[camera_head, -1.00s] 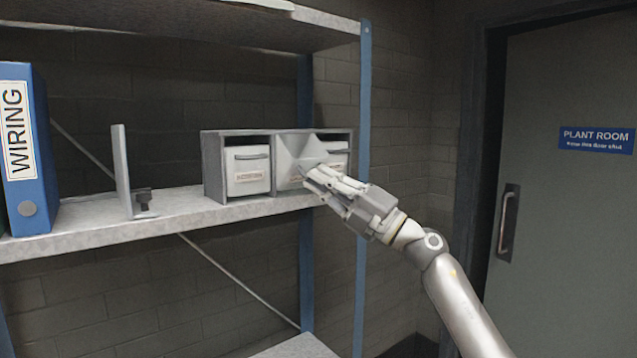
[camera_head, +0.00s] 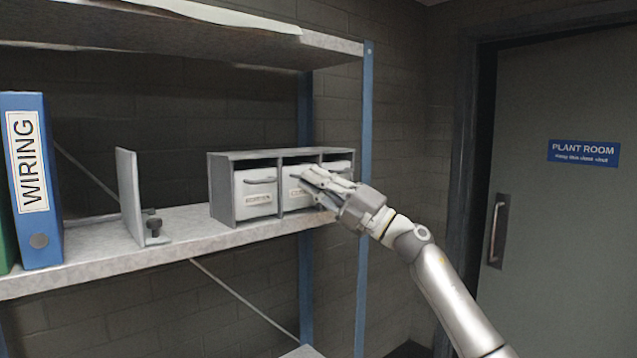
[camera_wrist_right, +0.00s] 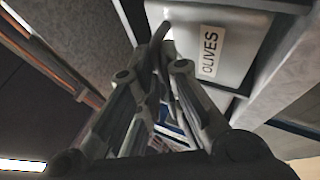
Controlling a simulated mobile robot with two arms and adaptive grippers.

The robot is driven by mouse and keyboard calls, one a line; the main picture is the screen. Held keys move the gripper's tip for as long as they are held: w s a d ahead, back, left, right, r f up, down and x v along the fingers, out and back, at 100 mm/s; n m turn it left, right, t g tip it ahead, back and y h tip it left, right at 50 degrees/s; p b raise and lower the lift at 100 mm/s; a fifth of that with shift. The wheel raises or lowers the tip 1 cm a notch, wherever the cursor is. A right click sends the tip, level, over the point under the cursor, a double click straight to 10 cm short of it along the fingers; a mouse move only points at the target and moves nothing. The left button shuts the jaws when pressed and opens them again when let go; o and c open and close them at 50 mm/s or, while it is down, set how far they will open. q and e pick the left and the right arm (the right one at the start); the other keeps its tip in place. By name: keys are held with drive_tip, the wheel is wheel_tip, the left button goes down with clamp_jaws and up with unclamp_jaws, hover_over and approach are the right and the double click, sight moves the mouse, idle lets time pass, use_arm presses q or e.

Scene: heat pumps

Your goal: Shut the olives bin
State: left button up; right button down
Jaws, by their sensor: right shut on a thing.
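The olives bin (camera_head: 296,199) is the middle one of three white-fronted bins in a grey cabinet (camera_head: 222,190) on the shelf. Its front looks about upright and roughly in line with the left bin's front, and my fingers partly cover it. In the wrist view its OLIVES label (camera_wrist_right: 208,52) reads clearly beside my fingers. My right gripper (camera_head: 316,183) is at the top of this bin's front. In the wrist view the right gripper (camera_wrist_right: 160,62) is shut on the bin's dark handle (camera_wrist_right: 158,42). My left gripper is not in view.
The left bin (camera_head: 256,198) looks closed; the right bin (camera_head: 340,167) is partly behind my gripper. A grey bookend (camera_head: 130,195), a blue WIRING binder (camera_head: 35,235) and a blue shelf post (camera_head: 365,120) stand nearby. The shelf (camera_head: 185,230) is clear between bookend and cabinet.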

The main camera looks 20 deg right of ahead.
drive_tip(key=shift+s+d+r+t, duration=0.1)
drive_tip(key=shift+d+r+t, duration=0.1)
drive_tip(key=shift+r, duration=0.4)
drive_tip(key=shift+s+d+r+t, duration=0.1)
drive_tip(key=shift+d+r, duration=0.1)
drive_tip(key=shift+r, duration=0.35)
drive_tip(key=c, duration=1.6)
unclamp_jaws()
drive_tip(key=shift+a+r, duration=0.1)
drive_tip(key=shift+f, duration=0.2)
drive_tip(key=v, duration=1.1)
drive_tip(key=shift+s+f, duration=0.25)
drive_tip(key=shift+f, duration=0.2)
